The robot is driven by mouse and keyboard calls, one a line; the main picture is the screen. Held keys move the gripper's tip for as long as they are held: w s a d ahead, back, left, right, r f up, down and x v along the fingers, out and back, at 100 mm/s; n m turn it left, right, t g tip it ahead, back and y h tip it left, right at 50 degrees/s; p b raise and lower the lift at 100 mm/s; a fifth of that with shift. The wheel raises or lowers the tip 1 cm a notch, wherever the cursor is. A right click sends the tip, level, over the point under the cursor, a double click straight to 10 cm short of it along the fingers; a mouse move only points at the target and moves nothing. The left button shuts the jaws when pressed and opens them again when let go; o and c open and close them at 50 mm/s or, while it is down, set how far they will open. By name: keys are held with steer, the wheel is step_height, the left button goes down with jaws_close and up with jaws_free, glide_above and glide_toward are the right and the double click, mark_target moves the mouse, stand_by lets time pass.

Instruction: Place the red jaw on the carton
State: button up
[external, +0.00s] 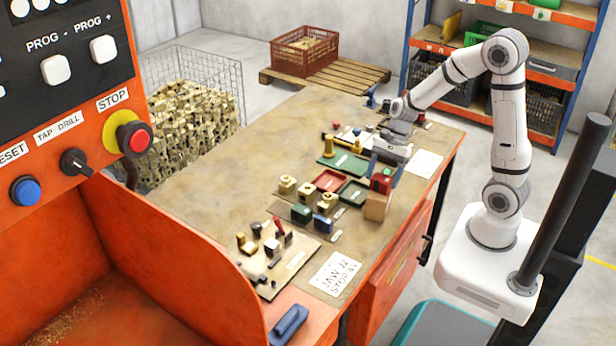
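The red jaw (381,183) is a small red block at the right side of the bench, directly above the tan carton (375,206). Its underside appears to meet the carton's top, though contact is hard to confirm at this size. My gripper (385,178) reaches down from the white arm, with a blue-grey finger on either side of the red jaw. Whether the fingers press on the jaw or stand slightly apart is too small to tell. The carton stands upright near the bench's right edge.
Left of the carton are a green jaw (301,214), a blue jaw (322,224), several brass blocks (287,184), a red tray (327,180) and a green tray (345,163). A tool board (270,285) lies nearer. The bench's left part (220,190) is clear.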

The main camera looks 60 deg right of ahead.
steer(key=shift+o, duration=0.5)
steer(key=shift+r, duration=0.1)
steer(key=shift+d+r, duration=0.1)
steer(key=shift+r, duration=0.15)
steer(key=v, duration=1.1)
steer(key=s+r+n+t+h, duration=0.1)
steer(key=s+n+t+h, duration=0.2)
steer(key=s+n, duration=0.9)
steer(key=n+h, duration=0.3)
steer(key=n, duration=0.3)
steer(key=shift+r, duration=0.3)
